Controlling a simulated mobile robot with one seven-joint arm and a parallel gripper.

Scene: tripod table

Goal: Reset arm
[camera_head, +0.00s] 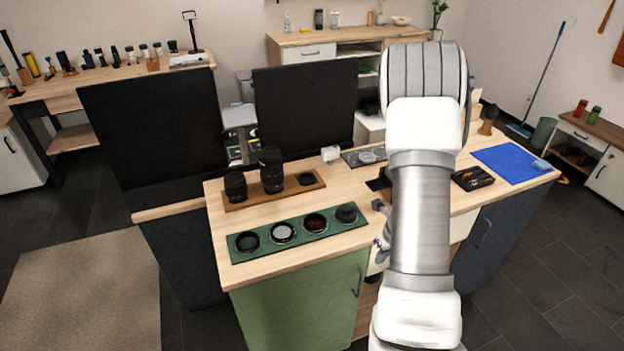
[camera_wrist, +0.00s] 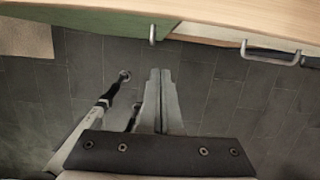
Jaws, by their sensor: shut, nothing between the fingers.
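My gripper (camera_wrist: 160,76) shows in the wrist view with its two grey fingers together and nothing between them. It points over the dark tiled floor, just short of the table's front side. In the head view my arm rises through the right middle of the picture and bends over the table (camera_head: 290,262). The gripper is mostly hidden behind the arm there; only a small grey part shows beside the arm, near the table's front edge. No object is held.
A green mat (camera_head: 265,240) holds several round filters. A wooden tray (camera_head: 240,203) holds black lenses. Two black panels (camera_head: 155,125) stand behind. A blue mat (camera_head: 505,160) lies at the right. Cabinet handles (camera_wrist: 270,53) jut from the table front, close to the gripper.

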